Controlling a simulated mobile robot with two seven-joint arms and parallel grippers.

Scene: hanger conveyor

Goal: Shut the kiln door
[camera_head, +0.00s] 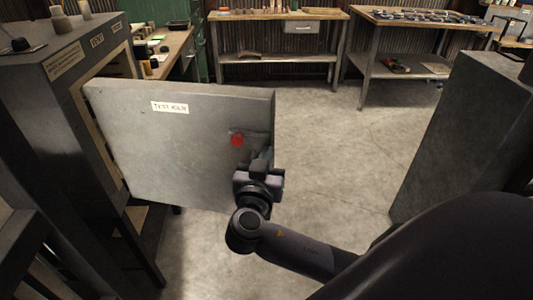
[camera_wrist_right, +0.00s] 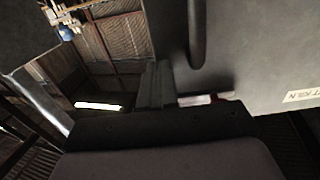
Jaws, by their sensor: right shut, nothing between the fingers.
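The grey kiln door (camera_head: 175,140), labelled "TEST KILN", stands open, swung out from the kiln (camera_head: 75,85) at the left. A red round spot (camera_head: 237,139) shows on the door's right part. My right gripper (camera_head: 263,158) is shut and empty at the door's lower right, close to its free edge; I cannot tell whether it touches. In the right wrist view the shut fingers (camera_wrist_right: 154,85) are beside the door (camera_wrist_right: 260,45), which fills the right side, with a dark bar handle (camera_wrist_right: 197,35) on it. My left gripper is not in view.
Workbenches (camera_head: 275,15) and a tool table (camera_head: 420,20) stand along the back wall. A tall grey block (camera_head: 465,130) is at the right. Concrete floor (camera_head: 325,150) is clear between door and block. Small items stand on the kiln's top.

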